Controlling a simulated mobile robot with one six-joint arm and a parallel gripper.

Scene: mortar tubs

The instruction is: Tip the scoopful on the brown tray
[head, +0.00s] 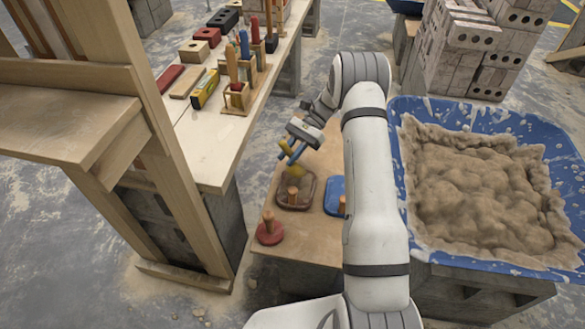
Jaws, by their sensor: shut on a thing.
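My gripper (290,152) is at the end of my raised arm, over the low wooden board. A small yellowish-tan shape (295,171) shows below the fingers, just above the brown tray. I cannot tell whether it is the scoop's bowl or mortar. The brown tray (284,201) lies flat on the board, with a wooden knob standing near its middle. What the scoop holds is too small to tell.
A blue tray (332,188) with a knob is right of the brown one, partly behind my arm. A round red piece (268,236) with a knob lies nearer. A blue tub (412,106) of mortar (480,190) stands right. A workbench (215,150) with tools and bricks stands left.

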